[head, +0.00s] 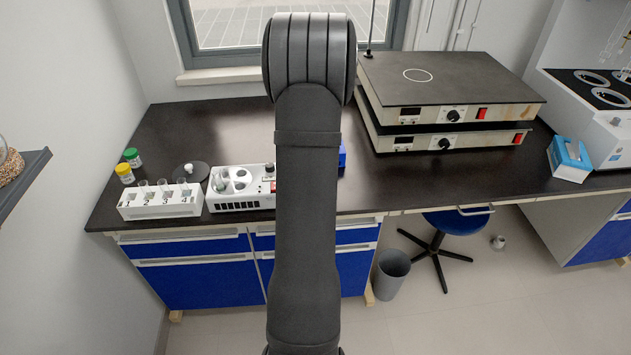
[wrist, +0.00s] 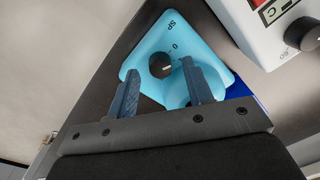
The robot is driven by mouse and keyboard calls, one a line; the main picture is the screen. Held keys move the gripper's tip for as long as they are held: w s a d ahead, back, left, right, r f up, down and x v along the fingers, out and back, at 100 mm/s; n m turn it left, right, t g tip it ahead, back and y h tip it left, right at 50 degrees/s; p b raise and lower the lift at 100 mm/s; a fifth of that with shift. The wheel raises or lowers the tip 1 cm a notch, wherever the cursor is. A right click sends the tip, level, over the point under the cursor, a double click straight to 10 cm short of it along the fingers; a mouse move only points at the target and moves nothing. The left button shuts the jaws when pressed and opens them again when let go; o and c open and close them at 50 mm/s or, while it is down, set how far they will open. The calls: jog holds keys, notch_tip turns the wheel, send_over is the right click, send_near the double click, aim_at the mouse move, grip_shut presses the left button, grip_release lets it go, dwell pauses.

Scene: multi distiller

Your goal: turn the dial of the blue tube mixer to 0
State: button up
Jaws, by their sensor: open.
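The blue tube mixer is light blue with a rounded triangular body (wrist: 150,48) in the wrist view. Its black dial (wrist: 161,66) sits near the middle, with the printed labels "0" and "SP" above it. A small pale mark shows on the dial, but its exact setting is hard to read. My gripper (wrist: 161,68) is open, with one finger on each side of the dial. I cannot tell whether either finger touches it. The right finger covers part of the mixer's body. In the head view my arm hides the mixer and the gripper.
A white device (wrist: 268,28) with a black knob is close at the right of the wrist view. A dark blue thing (head: 342,156) shows beside my arm. A tube rack (head: 160,204) stands left, and stacked hot plates (head: 450,85) stand right.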

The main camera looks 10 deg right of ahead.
jog(key=shift+f, duration=0.55)
jog(key=c, duration=1)
jog(key=shift+n, duration=2.3)
jog(key=o, duration=1)
jog(key=shift+r, duration=0.1)
